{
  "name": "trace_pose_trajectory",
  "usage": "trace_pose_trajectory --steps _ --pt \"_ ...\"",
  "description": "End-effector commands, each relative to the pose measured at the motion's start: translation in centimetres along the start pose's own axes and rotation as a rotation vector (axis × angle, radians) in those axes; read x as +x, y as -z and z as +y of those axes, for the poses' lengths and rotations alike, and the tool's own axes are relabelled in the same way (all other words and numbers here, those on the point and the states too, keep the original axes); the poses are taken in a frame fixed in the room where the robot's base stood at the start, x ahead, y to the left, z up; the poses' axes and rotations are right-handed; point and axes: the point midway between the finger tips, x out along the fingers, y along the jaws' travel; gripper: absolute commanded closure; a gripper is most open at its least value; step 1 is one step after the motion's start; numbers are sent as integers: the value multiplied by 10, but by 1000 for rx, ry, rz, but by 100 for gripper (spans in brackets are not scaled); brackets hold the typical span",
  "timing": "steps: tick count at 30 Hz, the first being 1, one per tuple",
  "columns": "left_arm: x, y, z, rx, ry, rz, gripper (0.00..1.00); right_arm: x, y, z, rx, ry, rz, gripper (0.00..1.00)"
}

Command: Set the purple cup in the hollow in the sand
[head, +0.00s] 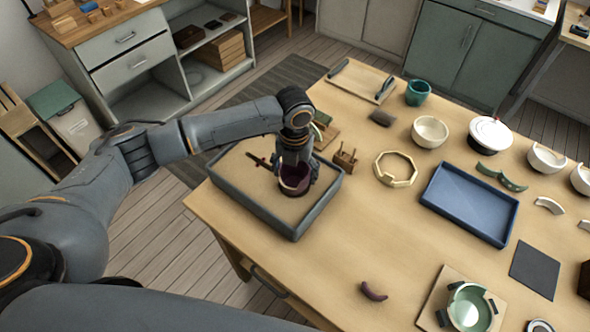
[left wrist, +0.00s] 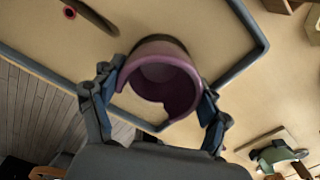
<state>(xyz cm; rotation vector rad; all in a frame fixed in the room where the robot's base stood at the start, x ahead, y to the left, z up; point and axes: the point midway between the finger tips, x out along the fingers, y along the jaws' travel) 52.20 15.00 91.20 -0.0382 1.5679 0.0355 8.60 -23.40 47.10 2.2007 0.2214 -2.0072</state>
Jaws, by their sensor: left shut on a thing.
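The purple cup (head: 293,187) is held upright or nearly so over the grey-rimmed sand tray (head: 268,222). My left gripper (head: 296,174) comes down from above and is shut on it. In the left wrist view the cup (left wrist: 165,68) sits between the two fingers of the left gripper (left wrist: 157,95), and a wide gap shows in its rim. The cup is low over the sand; I cannot tell whether it touches. The hollow is not visible; the cup and gripper cover part of the sand. My right gripper is not in view.
A dark stick-like thing (head: 258,161) lies in the tray left of the cup. A small wooden stand (head: 345,156) and an octagonal ring (head: 395,169) are to the right. A blue tray (head: 470,203) stands farther right. A curved purple shard (head: 373,292) lies on the table's near part.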

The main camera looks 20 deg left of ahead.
Motion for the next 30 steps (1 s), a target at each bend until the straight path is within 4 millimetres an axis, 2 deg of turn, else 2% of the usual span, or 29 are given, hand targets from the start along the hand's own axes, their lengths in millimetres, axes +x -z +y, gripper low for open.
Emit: trace_pose_trajectory --steps 30 --pt "6 0 0 1 1 0 52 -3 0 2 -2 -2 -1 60"
